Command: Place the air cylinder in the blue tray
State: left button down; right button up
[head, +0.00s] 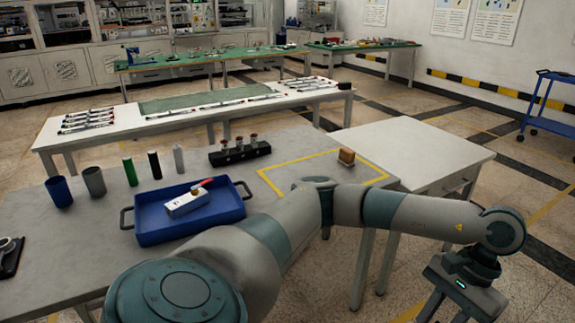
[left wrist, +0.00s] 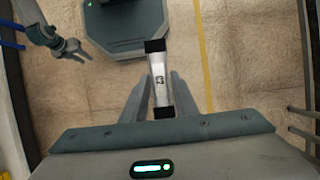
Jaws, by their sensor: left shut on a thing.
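The air cylinder (left wrist: 160,82), silver with black ends and a small dark mark, is between the fingers of my left gripper (left wrist: 162,88) in the left wrist view. The gripper is shut on it, and the floor is below. In the head view my left gripper (head: 462,290) is low at the bottom right, off the table; the cylinder cannot be made out there. The blue tray (head: 150,236) is on the near table and holds a white block (head: 187,204) with a red-and-orange top part. My right gripper (left wrist: 70,48) shows at the upper left of the wrist view, its fingers apart and empty.
Behind the tray stand a blue cup (head: 59,191), a grey cup (head: 94,181) and green, black and silver cylinders.

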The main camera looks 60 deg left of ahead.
aim_at(188, 225)
jog(key=u, duration=3.1)
jog(key=l, duration=0.85)
jog(key=i+l, duration=0.15)
jog(key=l, duration=0.7)
